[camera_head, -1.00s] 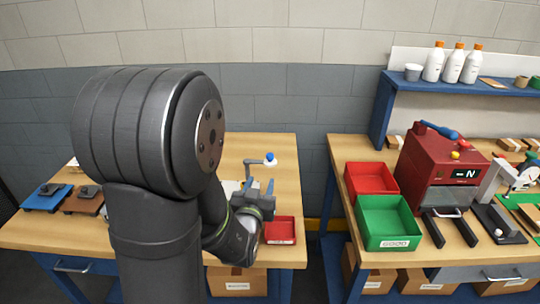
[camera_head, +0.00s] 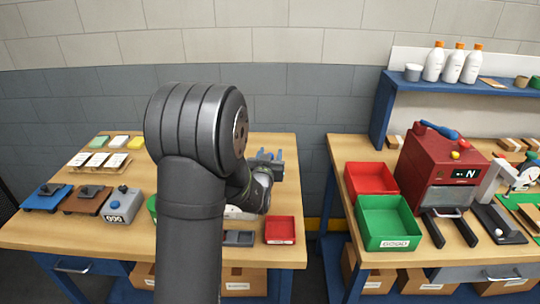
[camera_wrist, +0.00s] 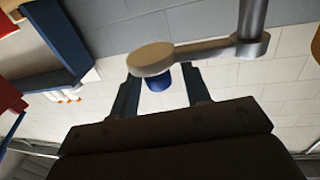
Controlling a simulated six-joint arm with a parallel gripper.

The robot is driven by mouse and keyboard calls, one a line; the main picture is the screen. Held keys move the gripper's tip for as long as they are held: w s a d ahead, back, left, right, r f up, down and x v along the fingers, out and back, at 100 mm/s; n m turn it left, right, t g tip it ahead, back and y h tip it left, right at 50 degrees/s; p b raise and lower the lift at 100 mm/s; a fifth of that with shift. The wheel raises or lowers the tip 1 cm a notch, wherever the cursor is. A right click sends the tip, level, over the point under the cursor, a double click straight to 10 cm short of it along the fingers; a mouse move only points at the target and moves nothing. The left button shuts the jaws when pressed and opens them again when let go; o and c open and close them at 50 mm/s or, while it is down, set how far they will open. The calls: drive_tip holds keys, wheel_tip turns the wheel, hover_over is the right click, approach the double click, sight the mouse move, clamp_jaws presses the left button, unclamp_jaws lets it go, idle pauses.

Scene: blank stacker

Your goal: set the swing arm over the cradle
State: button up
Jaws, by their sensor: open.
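The swing arm (camera_wrist: 205,50) shows in the wrist view as a pale bar on a grey post (camera_wrist: 252,20), with a round tan end. A blue knob (camera_wrist: 158,80) sticks out from that round end. My gripper (camera_wrist: 160,88) is open, with one finger on each side of the knob; I cannot tell whether either touches it. In the head view my gripper (camera_head: 272,156) is over the back right of the left table, and the swing arm is hidden there. A white piece (camera_head: 236,213) shows partly beside my arm. I cannot make out the cradle.
A small red tray (camera_head: 280,231) and a grey-blue pad (camera_head: 238,238) lie at the table's front. A grey box (camera_head: 122,205) and several coloured blocks stand at left. Green (camera_head: 387,222) and red bins (camera_head: 371,179) and a red machine (camera_head: 440,168) stand on the right table.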

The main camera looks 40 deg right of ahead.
drive_tip(key=shift+c, duration=0.2)
clamp_jaws()
drive_tip(key=shift+a, duration=0.15)
drive_tip(key=shift+s+a+m+g+h, duration=0.15)
drive_tip(key=shift+m+g+h, duration=0.2)
drive_tip(key=shift+g, duration=0.2)
drive_tip(key=shift+s+a+m+g+h, duration=0.15)
drive_tip(key=shift+m+g+h, duration=0.1)
drive_tip(key=shift+m+g, duration=0.25)
